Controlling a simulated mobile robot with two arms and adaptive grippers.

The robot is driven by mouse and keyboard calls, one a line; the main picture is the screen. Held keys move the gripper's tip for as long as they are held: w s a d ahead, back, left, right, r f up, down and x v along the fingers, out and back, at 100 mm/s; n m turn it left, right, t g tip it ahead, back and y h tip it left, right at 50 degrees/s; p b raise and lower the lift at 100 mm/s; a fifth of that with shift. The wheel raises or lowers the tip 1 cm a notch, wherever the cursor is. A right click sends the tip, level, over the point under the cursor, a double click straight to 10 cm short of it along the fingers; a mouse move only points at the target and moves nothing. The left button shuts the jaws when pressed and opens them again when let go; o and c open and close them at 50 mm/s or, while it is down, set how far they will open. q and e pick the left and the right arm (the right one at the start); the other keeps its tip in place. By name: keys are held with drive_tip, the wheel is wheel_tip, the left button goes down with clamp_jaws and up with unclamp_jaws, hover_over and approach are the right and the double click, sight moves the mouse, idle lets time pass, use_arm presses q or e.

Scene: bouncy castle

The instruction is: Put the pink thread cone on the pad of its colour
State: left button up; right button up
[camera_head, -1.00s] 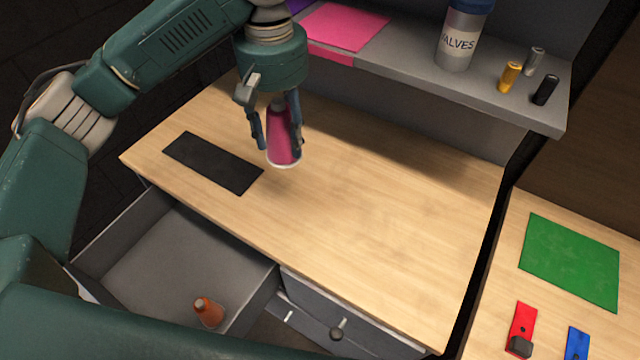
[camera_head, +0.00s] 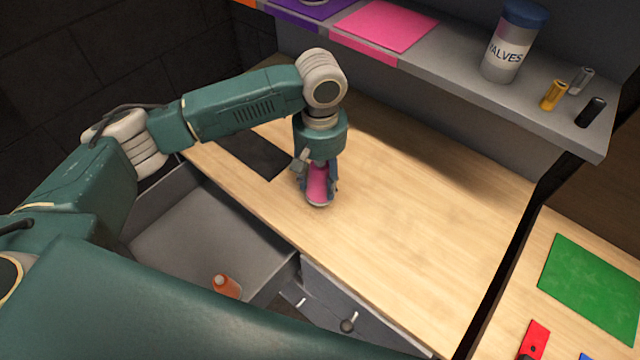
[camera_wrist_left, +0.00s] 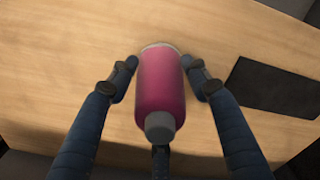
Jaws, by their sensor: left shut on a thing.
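The pink thread cone (camera_head: 318,184) is held upright between the fingers of my left gripper (camera_head: 318,188), over the wooden desk top. In the left wrist view the cone (camera_wrist_left: 160,90) sits between the dark fingers, its grey tip toward the camera. My left gripper is shut on it. I cannot tell whether its base touches the desk. The pink pad (camera_head: 387,25) lies on the grey shelf behind the desk, with a pink strip on the shelf edge below it. My right gripper is not in view.
A purple pad (camera_head: 312,8) lies left of the pink one. A VALVES jar (camera_head: 513,42) and small batteries (camera_head: 553,95) stand on the shelf's right. A dark mat (camera_head: 252,154) lies on the desk. An open drawer (camera_head: 190,240) holds an orange cone (camera_head: 226,286). The desk's right is clear.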

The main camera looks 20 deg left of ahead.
sight(320, 188)
use_arm(q)
drive_tip(key=shift+f, duration=1.55)
drive_tip(key=shift+f, duration=0.1)
drive_tip(key=o, duration=1.3)
